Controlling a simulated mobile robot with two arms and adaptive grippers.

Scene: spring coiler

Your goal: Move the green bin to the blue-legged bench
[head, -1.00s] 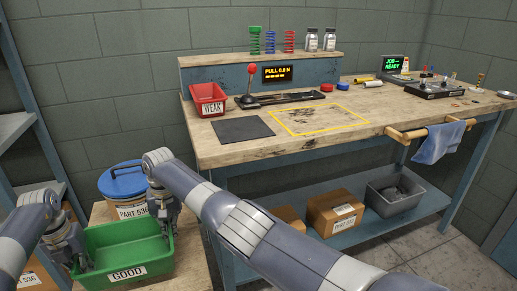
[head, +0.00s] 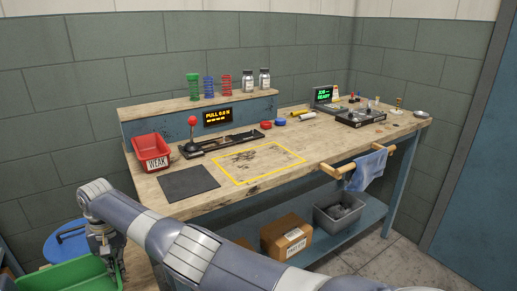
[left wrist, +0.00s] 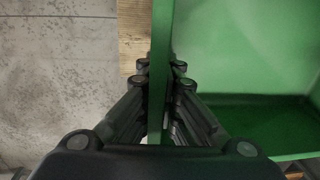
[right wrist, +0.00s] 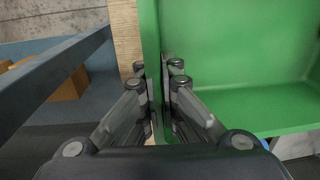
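The green bin (head: 78,276) is at the bottom left of the head view, mostly cut off by the frame edge. My right gripper (head: 114,268) is at its right end; in the right wrist view the fingers (right wrist: 160,80) are shut on the bin's wall (right wrist: 151,40). In the left wrist view my left gripper (left wrist: 160,80) is shut on another wall of the bin (left wrist: 160,40). The inside that shows looks empty. The blue-legged bench (head: 290,182) fills the middle of the head view, with a wooden top. Whether the bin is lifted is unclear.
On the bench are a red WEAK bin (head: 151,152), a dark mat (head: 188,183), a lever press (head: 192,135) and a bare yellow-outlined area (head: 258,163). A rail with a blue cloth (head: 370,170) is at the front. A blue lid (head: 62,243) is near the green bin.

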